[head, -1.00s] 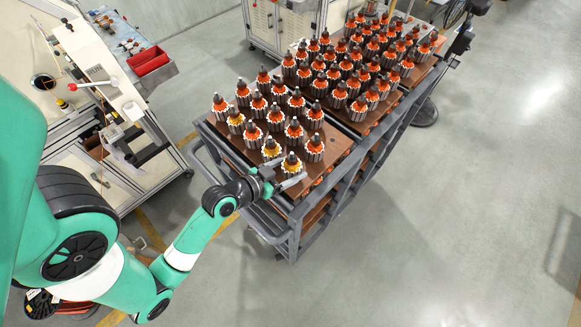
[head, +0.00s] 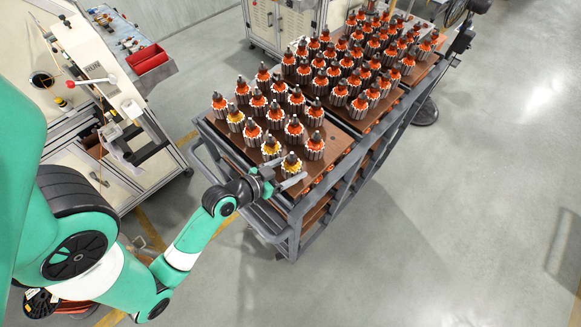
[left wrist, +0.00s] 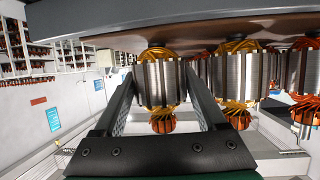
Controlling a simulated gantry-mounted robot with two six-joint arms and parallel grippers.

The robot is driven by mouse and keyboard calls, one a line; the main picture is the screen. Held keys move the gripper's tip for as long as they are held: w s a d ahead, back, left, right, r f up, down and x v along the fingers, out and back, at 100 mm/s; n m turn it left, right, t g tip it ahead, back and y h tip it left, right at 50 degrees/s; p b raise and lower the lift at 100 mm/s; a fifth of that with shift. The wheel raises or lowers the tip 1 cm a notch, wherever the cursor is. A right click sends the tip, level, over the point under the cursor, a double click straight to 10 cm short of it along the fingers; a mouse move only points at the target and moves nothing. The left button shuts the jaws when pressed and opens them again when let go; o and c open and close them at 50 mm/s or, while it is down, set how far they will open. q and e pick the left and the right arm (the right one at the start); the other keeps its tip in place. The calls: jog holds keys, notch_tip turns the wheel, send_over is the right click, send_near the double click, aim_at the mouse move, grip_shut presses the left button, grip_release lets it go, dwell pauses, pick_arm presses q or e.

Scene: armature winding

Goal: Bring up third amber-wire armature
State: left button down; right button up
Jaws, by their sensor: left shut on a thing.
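Several armatures stand upright in rows on a brown board (head: 222,142) on the cart. Three show amber windings: one at the near corner (head: 291,163), one just behind it (head: 271,148), and one at the left edge (head: 235,117). My left gripper (head: 286,176) reaches in from the left and is shut on the near-corner amber-wire armature. In the left wrist view, which is upside down, this armature (left wrist: 160,84) sits between the two fingers, still close to the board. Another amber armature (left wrist: 237,78) stands just right of the fingers. My right gripper is not in view.
Orange-wire armatures (head: 314,147) stand close around the held one, and more fill the boards behind. The grey cart (head: 300,225) has a rail on its near side. A workbench with a red bin (head: 149,60) is at the left. The floor on the right is clear.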

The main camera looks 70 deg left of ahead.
pick_arm(q)
grip_release()
jog(key=shift+f, duration=0.15)
jog(key=shift+s, duration=0.15)
jog(key=v, duration=1.1)
jog(key=shift+r, duration=0.25)
jog(key=shift+s+d, duration=0.1)
